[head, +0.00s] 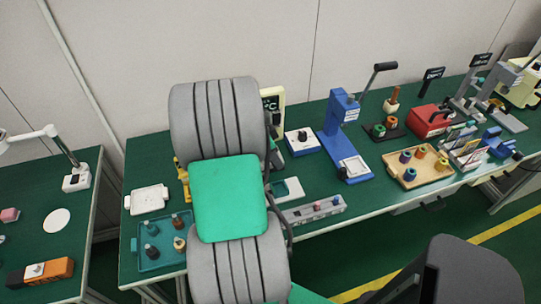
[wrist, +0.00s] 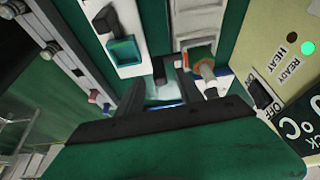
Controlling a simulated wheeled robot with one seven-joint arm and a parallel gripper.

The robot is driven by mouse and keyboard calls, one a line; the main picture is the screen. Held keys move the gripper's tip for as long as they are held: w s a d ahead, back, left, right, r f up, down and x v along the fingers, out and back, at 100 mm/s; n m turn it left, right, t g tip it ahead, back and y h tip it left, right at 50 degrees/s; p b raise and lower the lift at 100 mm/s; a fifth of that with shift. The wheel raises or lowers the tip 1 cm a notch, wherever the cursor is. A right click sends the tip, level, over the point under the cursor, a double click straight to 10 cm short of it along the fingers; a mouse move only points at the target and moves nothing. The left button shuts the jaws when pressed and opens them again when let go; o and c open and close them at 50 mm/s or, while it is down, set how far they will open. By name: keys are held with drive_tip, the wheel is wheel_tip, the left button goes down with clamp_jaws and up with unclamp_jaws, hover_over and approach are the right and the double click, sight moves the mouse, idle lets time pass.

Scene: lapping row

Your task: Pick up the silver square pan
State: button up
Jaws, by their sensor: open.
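My gripper (wrist: 162,75) is open, with its two dark fingers apart in the wrist view. Between and below the fingers a pale silvery surface (wrist: 162,89) with a bluish edge shows in part. It may be the silver square pan, but its outline is mostly hidden by my gripper. I cannot tell whether the fingers touch it. In the head view my arm hides the gripper and the bench under it. A pale, near-square tray (head: 148,199) with side tabs lies at the bench's left end, apart from my arm.
A white device with a teal square recess (wrist: 124,51) and an orange-ringed piece (wrist: 202,60) stand close to the fingers. A cream heater box (wrist: 285,50) is at the right. A teal tray (head: 150,262) with several small pieces and a blue press (head: 337,130) flank my arm.

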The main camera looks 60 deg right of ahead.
drive_tip(key=x, duration=0.2)
drive_tip(key=shift+d+f, duration=0.15)
drive_tip(key=shift+f, duration=0.2)
drive_tip(key=shift+c, duration=0.4)
clamp_jaws()
drive_tip(key=shift+r, duration=0.1)
